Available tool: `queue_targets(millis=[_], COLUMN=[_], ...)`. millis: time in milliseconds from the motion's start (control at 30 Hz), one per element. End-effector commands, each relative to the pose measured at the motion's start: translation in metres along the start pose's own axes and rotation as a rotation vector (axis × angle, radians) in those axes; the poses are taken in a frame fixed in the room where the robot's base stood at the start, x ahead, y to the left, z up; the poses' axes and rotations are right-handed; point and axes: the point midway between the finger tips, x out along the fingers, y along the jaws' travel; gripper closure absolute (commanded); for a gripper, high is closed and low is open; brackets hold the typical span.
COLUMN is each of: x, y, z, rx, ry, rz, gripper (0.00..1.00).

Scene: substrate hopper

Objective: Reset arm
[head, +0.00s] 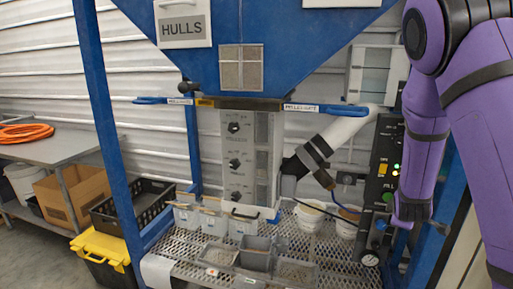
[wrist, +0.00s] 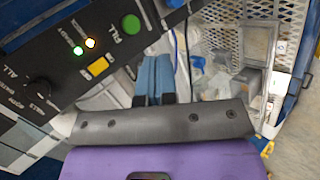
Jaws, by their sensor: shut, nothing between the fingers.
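My purple arm hangs down at the right of the head view. My gripper (head: 377,238) is at its lower end, in front of the lower part of the black control panel (head: 384,150). In the wrist view my gripper (wrist: 155,75) shows two blue fingers side by side, closed together with nothing held. The control panel also fills the upper left of the wrist view (wrist: 65,62), with a green button, a yellow button, lit lights and a dial. I cannot tell whether the fingers touch anything.
A blue hopper frame (head: 98,110) stands ahead, with a mesh shelf (head: 190,272) holding grey bins (head: 257,254) and white buckets (head: 309,216). A yellow-lidded box (head: 100,242) and a table (head: 60,148) are at left.

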Motion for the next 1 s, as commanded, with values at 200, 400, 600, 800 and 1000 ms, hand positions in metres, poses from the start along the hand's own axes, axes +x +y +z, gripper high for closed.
queue_targets(millis=[200, 400, 600, 800, 1000], x=[-0.054, -0.109, -0.169, -0.232, -0.295], y=[0.013, 0.021, 0.028, 0.030, 0.025], z=[-0.014, -0.022, -0.023, -0.017, -0.003], rx=[0.250, 0.438, 0.592, 0.717, 0.818], ry=[0.070, 0.115, 0.140, 0.141, 0.113], rz=[-0.135, -0.256, -0.366, -0.459, -0.529], gripper=[1.00, 1.00, 1.00, 1.00, 1.00])
